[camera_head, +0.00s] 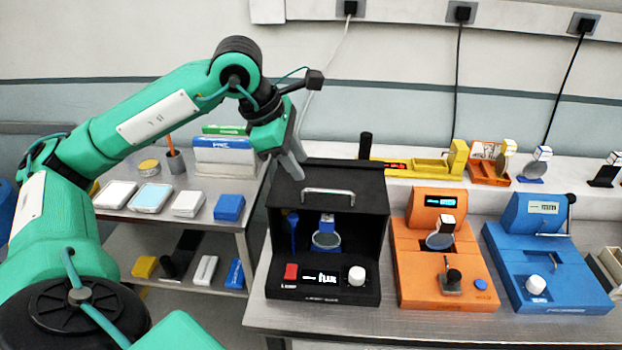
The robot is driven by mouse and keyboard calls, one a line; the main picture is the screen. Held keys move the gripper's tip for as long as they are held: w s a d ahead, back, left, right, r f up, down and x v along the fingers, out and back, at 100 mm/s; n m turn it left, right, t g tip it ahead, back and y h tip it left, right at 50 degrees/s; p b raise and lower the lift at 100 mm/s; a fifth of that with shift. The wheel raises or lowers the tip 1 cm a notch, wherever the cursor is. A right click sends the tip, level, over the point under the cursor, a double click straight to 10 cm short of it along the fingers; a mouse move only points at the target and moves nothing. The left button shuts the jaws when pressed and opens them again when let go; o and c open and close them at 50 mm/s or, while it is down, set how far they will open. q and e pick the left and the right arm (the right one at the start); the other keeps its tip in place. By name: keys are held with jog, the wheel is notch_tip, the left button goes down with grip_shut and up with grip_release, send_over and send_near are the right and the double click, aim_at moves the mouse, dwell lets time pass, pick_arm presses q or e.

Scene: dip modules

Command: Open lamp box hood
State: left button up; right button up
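The lamp box (372,275) is a black box on the left end of the metal table. Its black hood (350,178) has a silver bar handle (328,192) near the front edge. The front is open below the handle, and a lens-like disc and a blue item show inside. A red switch, a small display and a white knob sit on its front panel. My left gripper (291,166) points down just above the hood's back left corner, left of and behind the handle. Whether it touches the hood, and how its fingers stand, I cannot tell. My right gripper is not in view.
An orange device (405,262) and a blue device (565,265) stand right of the box. A shelf cart (195,218) with trays and small boxes is at the left. A yellow device (430,164) is on the back ledge. Bare table (425,322) shows along the front.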

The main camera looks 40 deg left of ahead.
aim_at(311, 191)
pick_arm(q)
jog(key=p+x, duration=0.1)
jog(key=x, duration=0.5)
jog(key=shift+w+d+f, duration=0.15)
jog(key=shift+f, duration=0.2)
grip_shut()
